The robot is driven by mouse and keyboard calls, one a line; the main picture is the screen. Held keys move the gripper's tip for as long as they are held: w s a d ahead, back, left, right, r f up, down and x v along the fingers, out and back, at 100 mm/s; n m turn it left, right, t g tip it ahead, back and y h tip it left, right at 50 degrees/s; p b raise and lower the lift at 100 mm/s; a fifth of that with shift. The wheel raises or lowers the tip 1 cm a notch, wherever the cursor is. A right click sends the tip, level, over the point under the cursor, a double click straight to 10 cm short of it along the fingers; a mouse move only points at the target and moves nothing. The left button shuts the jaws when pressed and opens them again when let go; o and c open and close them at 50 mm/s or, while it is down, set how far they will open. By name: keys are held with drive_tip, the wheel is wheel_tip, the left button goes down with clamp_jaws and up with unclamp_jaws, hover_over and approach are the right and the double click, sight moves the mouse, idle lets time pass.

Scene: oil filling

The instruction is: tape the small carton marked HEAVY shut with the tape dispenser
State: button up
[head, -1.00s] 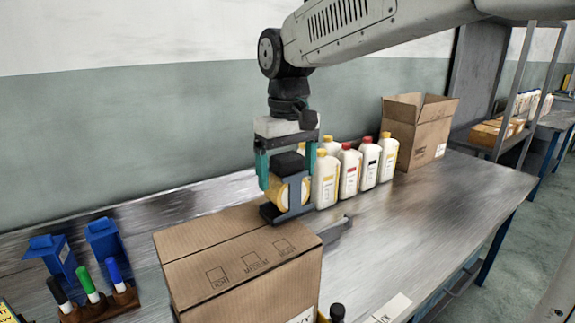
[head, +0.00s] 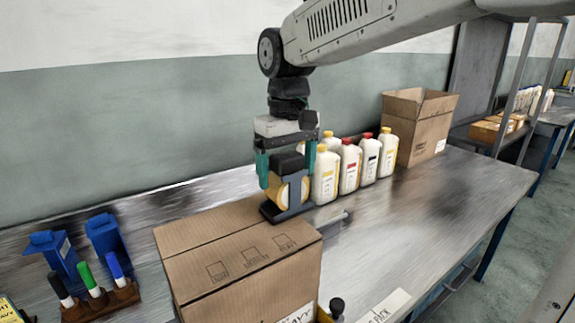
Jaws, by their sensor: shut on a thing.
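A closed brown carton (head: 235,250) stands on the metal bench in front. Its top shows small boxes labelled light, medium and heavy; I cannot tell whether one is marked. My gripper (head: 286,172) points down with its teal fingers shut on the tape dispenser (head: 292,198), which carries a yellowish roll. The dispenser is at the far right end of the carton top, about over the middle seam. I cannot tell whether its dark base touches the carton. I cannot make out tape on the seam.
White bottles with yellow and red caps (head: 349,168) stand just right of the gripper. An open carton (head: 418,128) is behind them. Pens in a holder (head: 97,300) and blue holders (head: 58,254) are at left. The bench (head: 450,195) is clear at right.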

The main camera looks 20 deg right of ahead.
drive_tip(key=shift+f, duration=0.1)
drive_tip(key=shift+s+a+f, duration=0.1)
drive_tip(key=shift+s+a, duration=0.2)
drive_tip(key=shift+a, duration=0.6)
drive_tip(key=shift+s+a, duration=0.35)
drive_tip(key=shift+a, duration=0.5)
drive_tip(key=shift+s+a+f, duration=0.1)
drive_tip(key=shift+s+a, duration=0.2)
drive_tip(key=shift+a, duration=0.6)
drive_tip(key=shift+s+a+r, duration=0.1)
drive_tip(key=shift+s+a, duration=0.1)
drive_tip(key=shift+a, duration=0.65)
drive_tip(key=shift+s+a+r, duration=0.1)
drive_tip(key=shift+s+a, duration=0.15)
drive_tip(key=shift+a, duration=0.55)
drive_tip(key=shift+s+a+r, duration=0.1)
drive_tip(key=shift+s+a, duration=0.1)
drive_tip(key=shift+a, duration=0.65)
drive_tip(key=shift+s+a+f, duration=0.1)
drive_tip(key=shift+s+a, duration=0.15)
drive_tip(key=shift+a, duration=0.6)
drive_tip(key=shift+s+a+f, duration=0.1)
drive_tip(key=shift+s+a, duration=0.15)
drive_tip(key=shift+a, duration=0.6)
drive_tip(key=s+a, duration=0.2)
drive_tip(key=a, duration=0.7)
drive_tip(key=shift+s+a, duration=0.15)
drive_tip(key=shift+s, duration=0.25)
drive_tip(key=shift+r, duration=0.25)
wheel_tip(320, 180, up, 8)
